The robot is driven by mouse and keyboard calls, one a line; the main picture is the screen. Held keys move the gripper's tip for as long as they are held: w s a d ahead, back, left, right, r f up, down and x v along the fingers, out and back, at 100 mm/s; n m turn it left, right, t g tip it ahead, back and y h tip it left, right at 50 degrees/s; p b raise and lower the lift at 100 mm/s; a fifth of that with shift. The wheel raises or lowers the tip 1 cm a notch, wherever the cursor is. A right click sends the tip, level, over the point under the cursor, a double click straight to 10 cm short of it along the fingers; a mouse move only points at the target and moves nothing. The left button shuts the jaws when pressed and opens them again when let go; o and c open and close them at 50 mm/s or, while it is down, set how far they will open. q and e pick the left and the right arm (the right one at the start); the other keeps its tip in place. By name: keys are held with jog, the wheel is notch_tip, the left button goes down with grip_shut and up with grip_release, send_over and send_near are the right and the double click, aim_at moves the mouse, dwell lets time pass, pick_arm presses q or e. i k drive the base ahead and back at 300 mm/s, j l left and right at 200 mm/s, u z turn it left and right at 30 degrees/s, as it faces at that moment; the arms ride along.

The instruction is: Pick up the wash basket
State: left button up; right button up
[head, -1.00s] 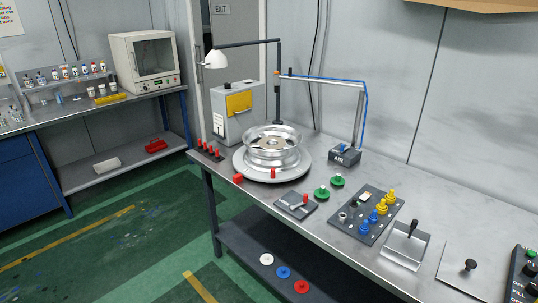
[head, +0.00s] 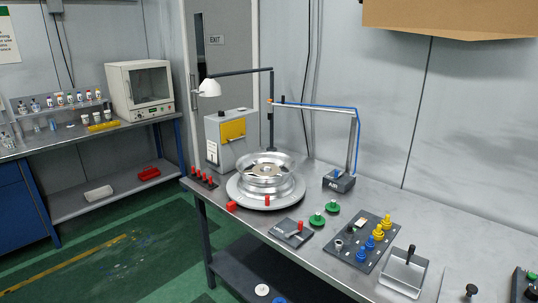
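I cannot clearly pick out a wash basket in the head view. A bright metal tray-like piece with a black upright handle (head: 405,270) stands at the front right of the workbench (head: 452,250); I cannot tell whether it is the basket. A silver wheel rim (head: 265,180) lies on a round grey turntable (head: 236,192) on the bench. Neither of my grippers is in view.
A panel with blue and yellow knobs (head: 362,243) and green knobs (head: 317,219) lie on the bench. A lamp (head: 209,88) and an air arm (head: 352,145) rise above it. Green floor (head: 120,250) is open at left. A brown box-like shape (head: 450,18) hangs top right.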

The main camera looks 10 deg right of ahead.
aim_at(402, 271)
jog(key=i+z, duration=0.1)
jog(key=z, duration=0.95)
